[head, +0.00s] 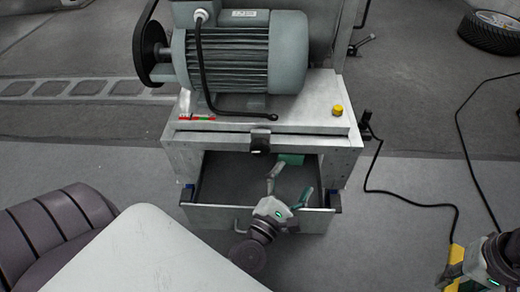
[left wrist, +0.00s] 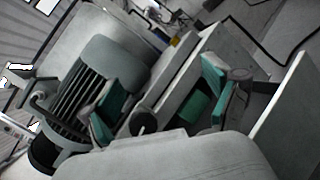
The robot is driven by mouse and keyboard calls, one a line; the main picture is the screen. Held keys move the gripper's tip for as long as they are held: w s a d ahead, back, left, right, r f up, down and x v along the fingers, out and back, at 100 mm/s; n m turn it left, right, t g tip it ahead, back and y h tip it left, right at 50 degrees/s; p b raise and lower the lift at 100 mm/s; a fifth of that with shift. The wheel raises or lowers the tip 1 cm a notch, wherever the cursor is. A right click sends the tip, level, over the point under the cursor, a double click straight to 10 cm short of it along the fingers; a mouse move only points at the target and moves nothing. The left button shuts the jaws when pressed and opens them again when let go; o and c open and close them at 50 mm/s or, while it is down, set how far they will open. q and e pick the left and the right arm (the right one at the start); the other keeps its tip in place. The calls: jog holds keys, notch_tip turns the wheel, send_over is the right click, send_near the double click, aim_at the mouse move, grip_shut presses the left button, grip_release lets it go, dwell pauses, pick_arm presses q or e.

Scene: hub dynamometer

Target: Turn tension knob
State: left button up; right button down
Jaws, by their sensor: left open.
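A black knob (head: 259,144) sits at the front middle of the bench's top edge, below the motor. A round black knob (left wrist: 143,122) shows in the left wrist view between my open fingers in the picture. I cannot tell for sure which knob is the tension knob. My left gripper (head: 290,182) is open and empty, over the open drawer, apart from and below the front knob in the head view. Its green-padded fingers (left wrist: 160,98) show in the left wrist view. My right gripper (head: 456,270) is partly visible at the lower right; its fingers are unclear.
A grey motor (head: 240,55) stands on the metal bench (head: 300,118), with a small yellow knob (head: 337,110) at right. The drawer (head: 225,215) is pulled out, with a green block (head: 291,159) behind my fingers. A black cable (head: 400,193) crosses the floor.

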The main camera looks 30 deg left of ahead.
aim_at(260, 153)
pick_arm(q)
jog(key=s+a+f+n+g+y, duration=0.1)
jog(key=a+f+n+g+y, duration=0.1)
jog(key=a+f+n+y, duration=0.3)
jog(key=s+a+f+n+g+y, duration=0.1)
jog(key=a+n+g+y, duration=0.2)
jog(key=n, duration=0.5)
jog(key=shift+t+y, duration=0.3)
jog(key=shift+t, duration=0.1)
jog(key=b+x, duration=0.2)
jog(key=x, duration=1)
jog(key=shift+s+a+r, duration=0.15)
jog(key=shift+a, duration=0.05)
pick_arm(e)
notch_tip(260, 153, down, 2)
jog(key=shift+f, duration=0.2)
